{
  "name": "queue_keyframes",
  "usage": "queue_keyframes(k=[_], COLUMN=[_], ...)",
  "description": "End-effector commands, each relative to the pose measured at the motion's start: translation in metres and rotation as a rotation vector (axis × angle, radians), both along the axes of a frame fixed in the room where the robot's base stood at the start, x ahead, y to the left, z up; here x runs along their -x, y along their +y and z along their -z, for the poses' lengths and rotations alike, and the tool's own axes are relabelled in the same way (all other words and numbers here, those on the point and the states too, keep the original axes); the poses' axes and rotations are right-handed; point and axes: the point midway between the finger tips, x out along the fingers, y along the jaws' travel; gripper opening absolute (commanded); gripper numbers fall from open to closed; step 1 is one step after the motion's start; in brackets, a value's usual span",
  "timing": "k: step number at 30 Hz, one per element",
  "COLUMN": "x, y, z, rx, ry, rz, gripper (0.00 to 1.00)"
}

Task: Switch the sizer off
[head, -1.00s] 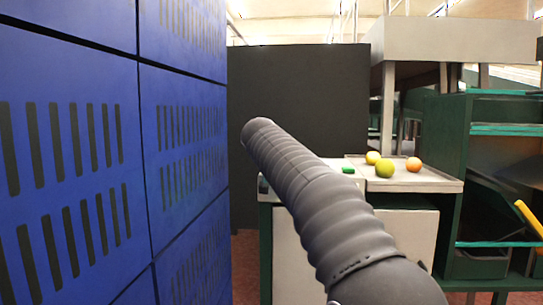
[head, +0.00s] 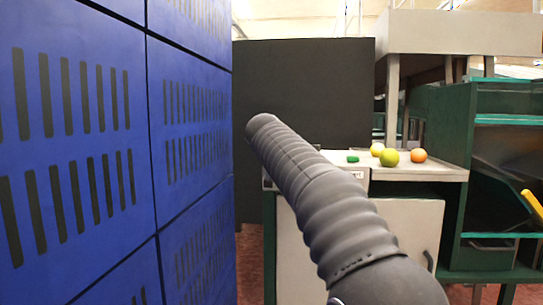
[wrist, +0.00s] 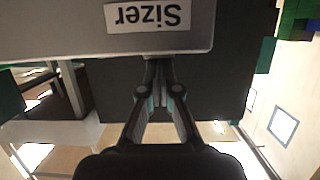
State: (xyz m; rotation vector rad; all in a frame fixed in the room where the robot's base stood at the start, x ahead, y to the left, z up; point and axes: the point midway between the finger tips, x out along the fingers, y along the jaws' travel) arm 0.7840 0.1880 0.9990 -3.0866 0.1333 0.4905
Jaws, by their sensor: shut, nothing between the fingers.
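In the wrist view a grey panel (wrist: 60,30) fills the top, with a white label reading "Sizer" (wrist: 147,15) upside down. My gripper (wrist: 158,64) is shut and empty, its fingertips at the panel's lower edge; I cannot tell whether they touch it. No switch shows clearly in the wrist view; the fingertips may hide it. In the head view my dark ribbed arm crosses the middle and my gripper is not seen. A small green piece (head: 352,159) shows on the pale counter (head: 445,173) beyond the arm; I cannot tell what it is.
Stacked blue slatted crates (head: 75,150) stand close on the left. A dark panel (head: 305,85) stands behind the arm. A green fruit (head: 389,157), a yellowish fruit (head: 377,149) and an orange (head: 419,155) lie on the counter. A green rack (head: 460,190) stands at the right.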

Motion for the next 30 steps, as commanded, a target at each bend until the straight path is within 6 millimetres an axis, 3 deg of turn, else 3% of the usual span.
queue_keyframes(k=[12, 25, 30], x=[0.001, 0.001, 0.002], y=[0.002, 0.002, 0.001], z=[-0.016, -0.018, -0.033], rx=[0.0, 0.0, 0.0], ry=[0.001, 0.0, -0.001], rz=[-0.003, -0.003, -0.001], gripper=[0.0, 0.0, 0.0])
